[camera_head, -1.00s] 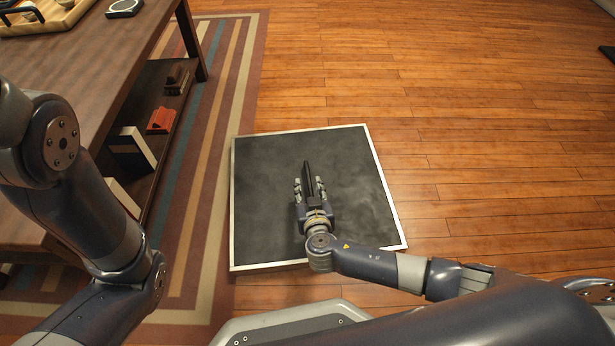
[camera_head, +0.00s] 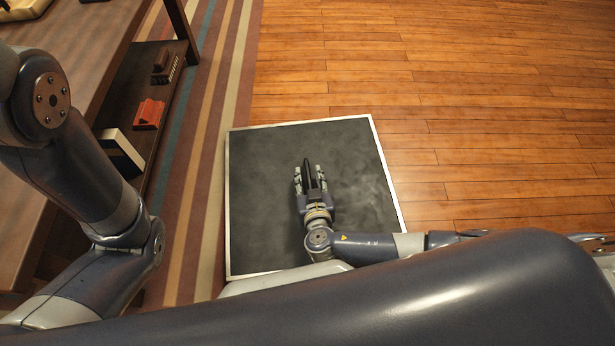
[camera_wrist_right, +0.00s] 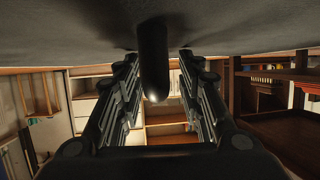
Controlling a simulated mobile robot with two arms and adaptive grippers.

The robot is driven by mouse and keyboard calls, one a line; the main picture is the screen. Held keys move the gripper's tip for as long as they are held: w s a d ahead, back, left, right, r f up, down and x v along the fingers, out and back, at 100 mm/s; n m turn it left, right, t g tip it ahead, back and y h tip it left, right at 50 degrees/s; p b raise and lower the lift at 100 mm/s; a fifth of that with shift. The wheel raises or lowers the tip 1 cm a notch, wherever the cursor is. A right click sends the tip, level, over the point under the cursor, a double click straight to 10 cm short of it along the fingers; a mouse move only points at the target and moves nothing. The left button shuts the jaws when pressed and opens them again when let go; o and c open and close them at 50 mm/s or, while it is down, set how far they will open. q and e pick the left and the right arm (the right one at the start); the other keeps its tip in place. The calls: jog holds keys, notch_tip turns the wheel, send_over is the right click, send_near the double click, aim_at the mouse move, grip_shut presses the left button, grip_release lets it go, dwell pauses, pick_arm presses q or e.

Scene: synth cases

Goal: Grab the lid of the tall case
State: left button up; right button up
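A square dark grey top with a pale rim (camera_head: 366,220), apparently the lid of the tall case, lies below me in the head view; the case's sides are hidden. A black bar-like handle (camera_head: 307,167) stands out at its middle. My right gripper (camera_head: 309,169) is open, with one finger on each side of the handle. In the right wrist view the handle (camera_wrist_right: 154,65) sits between the two fingers (camera_wrist_right: 158,62), with a visible gap on both sides. The grey surface (camera_wrist_right: 240,25) fills the top of that view. My left arm shows at the left; its gripper is out of view.
A wooden table (camera_head: 95,60) with a lower shelf stands at the left, holding a red item (camera_head: 149,114) and a white-edged box (camera_head: 122,150). A striped rug (camera_head: 205,130) lies beside it. The wooden floor (camera_head: 480,120) at the right is clear.

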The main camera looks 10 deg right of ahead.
grip_shut()
jog(key=shift+w+r, duration=0.1)
jog(key=shift+r, duration=0.15)
